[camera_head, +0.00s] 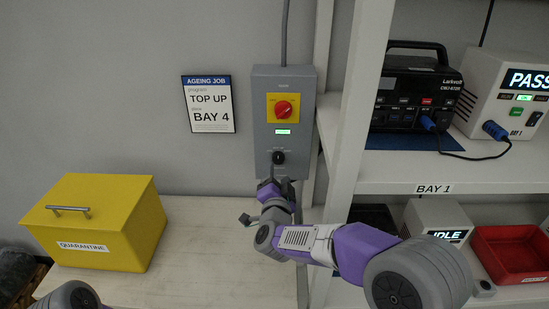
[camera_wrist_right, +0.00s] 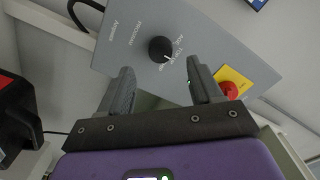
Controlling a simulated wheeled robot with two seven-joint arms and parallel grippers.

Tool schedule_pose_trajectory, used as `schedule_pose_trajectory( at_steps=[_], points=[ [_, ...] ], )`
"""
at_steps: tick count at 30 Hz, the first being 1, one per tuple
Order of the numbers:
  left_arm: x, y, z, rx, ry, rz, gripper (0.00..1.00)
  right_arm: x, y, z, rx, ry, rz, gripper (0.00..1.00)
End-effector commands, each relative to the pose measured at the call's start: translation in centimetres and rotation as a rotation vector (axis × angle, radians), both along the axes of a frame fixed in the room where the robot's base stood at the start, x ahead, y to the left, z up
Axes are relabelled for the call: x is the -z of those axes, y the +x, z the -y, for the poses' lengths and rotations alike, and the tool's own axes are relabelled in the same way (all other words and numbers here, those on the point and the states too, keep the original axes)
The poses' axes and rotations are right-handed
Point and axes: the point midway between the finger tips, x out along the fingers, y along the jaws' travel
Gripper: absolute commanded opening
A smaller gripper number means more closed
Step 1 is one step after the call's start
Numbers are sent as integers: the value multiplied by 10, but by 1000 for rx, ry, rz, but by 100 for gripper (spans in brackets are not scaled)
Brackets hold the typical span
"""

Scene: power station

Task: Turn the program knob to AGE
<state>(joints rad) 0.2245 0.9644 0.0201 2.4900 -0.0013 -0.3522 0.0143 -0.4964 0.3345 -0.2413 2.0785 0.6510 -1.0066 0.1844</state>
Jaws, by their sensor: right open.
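The grey control box (camera_head: 283,130) hangs on the wall. Its black program knob (camera_head: 278,157) is low on the panel, and it also shows in the right wrist view (camera_wrist_right: 160,48). My right gripper (camera_head: 274,183) is just below the knob in the head view. In the right wrist view the right gripper (camera_wrist_right: 160,68) is open, its fingers apart and the knob beyond the gap, not visibly touched. My left gripper is out of view.
A red rotary switch (camera_head: 283,108) on a yellow plate sits above the knob. A white shelf post (camera_head: 352,130) stands close on the right. A yellow quarantine box (camera_head: 100,220) is on the table at left. An ageing job sign (camera_head: 208,104) hangs on the wall.

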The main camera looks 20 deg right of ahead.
Motion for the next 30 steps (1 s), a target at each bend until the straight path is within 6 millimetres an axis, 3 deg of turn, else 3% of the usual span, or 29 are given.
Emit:
schedule_pose_trajectory(
  at_steps=[12, 25, 30],
  points=[
    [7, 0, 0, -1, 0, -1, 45, 2, 55, 16, -1, -2, -1, 64],
    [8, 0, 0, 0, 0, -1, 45, 1, 65, 18, -2, -1, -2, 64],
    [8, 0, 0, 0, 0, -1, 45, 1, 64, 18, -2, -1, -2, 40]
  ],
)
